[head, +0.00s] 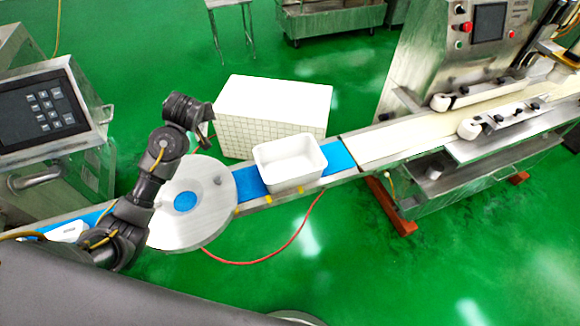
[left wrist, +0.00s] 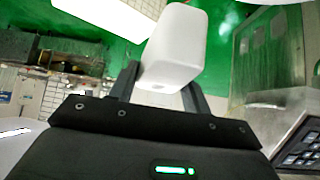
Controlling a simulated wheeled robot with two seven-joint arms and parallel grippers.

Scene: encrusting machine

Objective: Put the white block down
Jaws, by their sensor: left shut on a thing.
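A white block (left wrist: 172,50) with rounded edges is between the two dark fingers of my left gripper (left wrist: 160,85) in the left wrist view. The fingers are shut on its lower end, and the block sticks out beyond them. In the head view my left gripper (head: 207,126) is raised near the round metal disc, left of the large white tiled box. I cannot make out the held block in the head view. My right gripper is not in view.
A white open tub (head: 290,162) sits on the blue conveyor belt (head: 338,158). The round metal disc (head: 215,188) is left of it. The tiled box (head: 272,97) stands behind. A white piece (head: 66,231) lies at the lower left. A control panel (head: 42,107) is at left.

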